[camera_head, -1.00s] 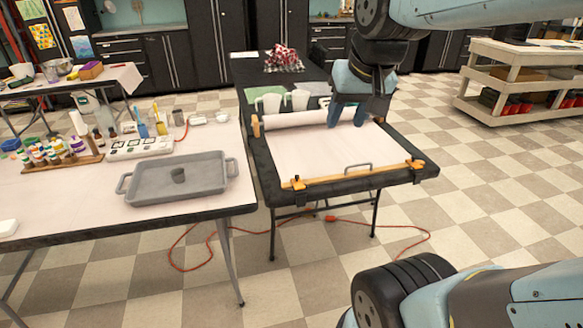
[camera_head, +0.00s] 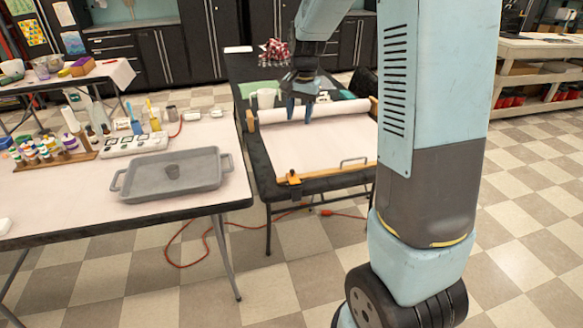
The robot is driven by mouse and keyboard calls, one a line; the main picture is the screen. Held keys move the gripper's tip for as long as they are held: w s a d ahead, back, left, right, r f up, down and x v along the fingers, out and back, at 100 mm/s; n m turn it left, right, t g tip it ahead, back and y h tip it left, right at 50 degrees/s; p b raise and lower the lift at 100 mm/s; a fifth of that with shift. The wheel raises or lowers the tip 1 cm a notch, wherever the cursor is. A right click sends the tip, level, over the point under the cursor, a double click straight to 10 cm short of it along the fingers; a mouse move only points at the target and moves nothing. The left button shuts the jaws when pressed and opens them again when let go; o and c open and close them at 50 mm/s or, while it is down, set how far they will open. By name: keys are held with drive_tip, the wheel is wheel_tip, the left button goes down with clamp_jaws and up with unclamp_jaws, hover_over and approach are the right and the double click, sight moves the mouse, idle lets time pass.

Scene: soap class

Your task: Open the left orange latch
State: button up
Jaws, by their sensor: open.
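The left orange latch (camera_head: 294,178) sits at the front left corner of the wooden frame bar on the small black table. A white sheet (camera_head: 315,142) covers that table, with a white roll (camera_head: 325,110) along its back. My gripper (camera_head: 300,112) hangs over the roll, fingers pointing down and apart, with nothing between them. It is behind the left latch, toward the back of the table. The right end of the front bar and the right latch are hidden behind my arm. A grey metal handle (camera_head: 354,161) shows on the bar.
A table on the left holds a grey tray (camera_head: 172,172), paint bottles (camera_head: 40,152) and a white power strip (camera_head: 135,145). A pitcher (camera_head: 264,98) stands behind the roll. An orange cord (camera_head: 188,264) lies on the floor. A white shelf cart (camera_head: 540,75) stands at the right.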

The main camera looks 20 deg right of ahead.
drive_tip(key=m+g, duration=0.1)
drive_tip(key=m, duration=0.1)
approach(292, 170)
wheel_tip(292, 170, down, 8)
drive_tip(key=shift+w+a+f, duration=0.15)
drive_tip(key=shift+f, duration=0.05)
idle(0.4)
clamp_jaws()
